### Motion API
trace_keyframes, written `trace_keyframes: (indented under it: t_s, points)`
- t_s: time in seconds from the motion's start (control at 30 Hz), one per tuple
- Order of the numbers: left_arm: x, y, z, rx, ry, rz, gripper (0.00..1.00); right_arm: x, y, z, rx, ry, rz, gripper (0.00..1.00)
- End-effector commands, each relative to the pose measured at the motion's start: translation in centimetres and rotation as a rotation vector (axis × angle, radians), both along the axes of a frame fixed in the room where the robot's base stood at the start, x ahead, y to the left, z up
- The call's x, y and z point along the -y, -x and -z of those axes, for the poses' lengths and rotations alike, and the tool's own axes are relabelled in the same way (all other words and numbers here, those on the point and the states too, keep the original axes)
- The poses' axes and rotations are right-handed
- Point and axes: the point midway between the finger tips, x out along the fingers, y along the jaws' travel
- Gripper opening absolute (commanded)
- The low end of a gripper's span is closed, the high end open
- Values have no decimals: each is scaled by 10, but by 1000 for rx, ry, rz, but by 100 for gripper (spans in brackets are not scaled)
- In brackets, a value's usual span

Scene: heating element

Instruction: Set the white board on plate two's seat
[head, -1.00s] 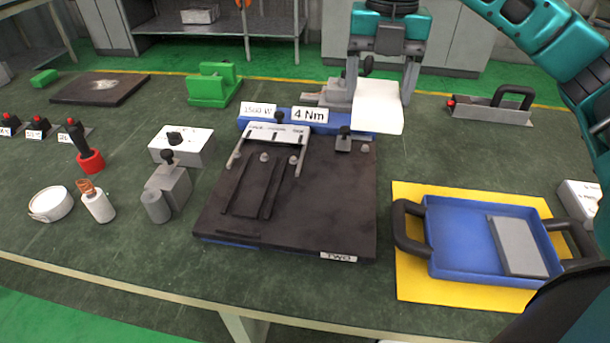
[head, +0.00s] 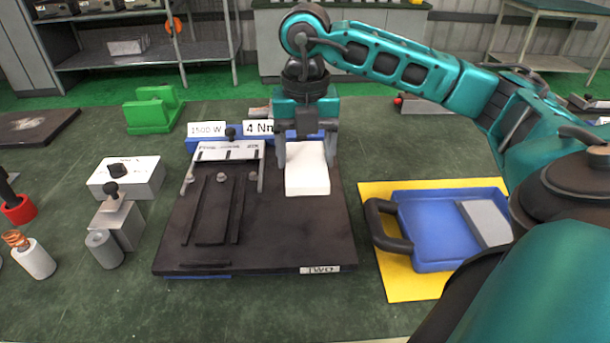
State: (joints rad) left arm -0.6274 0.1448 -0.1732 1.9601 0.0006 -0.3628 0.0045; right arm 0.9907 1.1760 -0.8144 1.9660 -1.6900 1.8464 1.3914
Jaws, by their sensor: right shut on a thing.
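The white board (head: 307,172) is a pale block held level at the back right part of plate two. My right gripper (head: 306,146) points down and is shut on its back end. I cannot tell whether the board touches the plate. Plate two (head: 300,232) is a dark slab with a "TWO" label (head: 320,269) at its front edge. Dark raised rails (head: 236,212) stand on its left half, to the left of the board. The plate's surface under the board is hidden. My left gripper is not in view.
A metal bracket (head: 228,153) spans the plate's back left, near the "1500 W" sign (head: 207,129). A blue tray (head: 428,235) with black handles and a grey slab lies on a yellow mat (head: 405,287) at right. A white box (head: 126,177) stands left of the plate.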

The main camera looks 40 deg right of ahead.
Motion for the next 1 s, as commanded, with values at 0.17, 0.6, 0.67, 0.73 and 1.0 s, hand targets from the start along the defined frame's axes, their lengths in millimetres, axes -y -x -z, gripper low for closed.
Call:
trace_keyframes:
  t_s: [0.17,0.6,0.67,0.73,1.0]
  points:
    - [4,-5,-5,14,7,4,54,0,0,24,0,0,0,41]
    - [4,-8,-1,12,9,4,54,0,0,69,1,1,0,41]
    - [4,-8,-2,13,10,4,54,0,0,69,2,1,0,41]
    - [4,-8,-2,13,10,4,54,0,0,69,2,1,0,41]
    - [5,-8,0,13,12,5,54,0,0,72,1,0,0,75]
